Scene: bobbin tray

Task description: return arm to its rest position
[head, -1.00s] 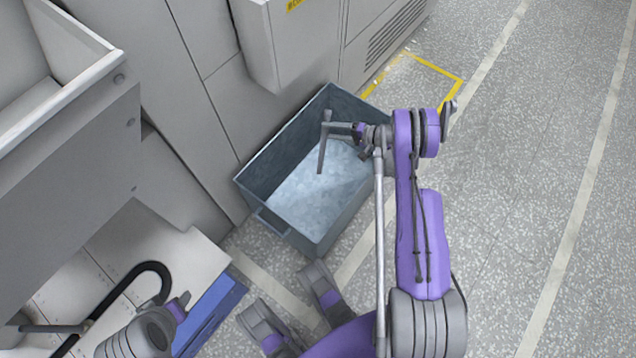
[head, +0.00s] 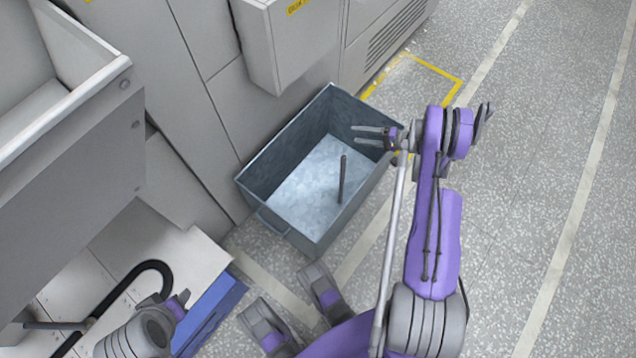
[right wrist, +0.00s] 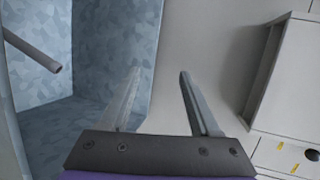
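My right gripper (head: 368,136) is at the right rim of the blue-grey bin (head: 262,210), its fingers pointing left over the opening. In the right wrist view the two fingers (right wrist: 160,75) stand apart with nothing between them. A dark grey rod (head: 342,180) is inside the bin's outline, below the gripper and apart from it. Its end also shows at the upper left of the right wrist view (right wrist: 35,52). I cannot tell whether the rod rests on the bin floor.
A grey cabinet (head: 278,45) stands behind the bin. A grey metal trough (head: 70,110) is at the left. A blue object (head: 208,312) lies low at the left. The speckled floor (head: 535,180) at the right is open.

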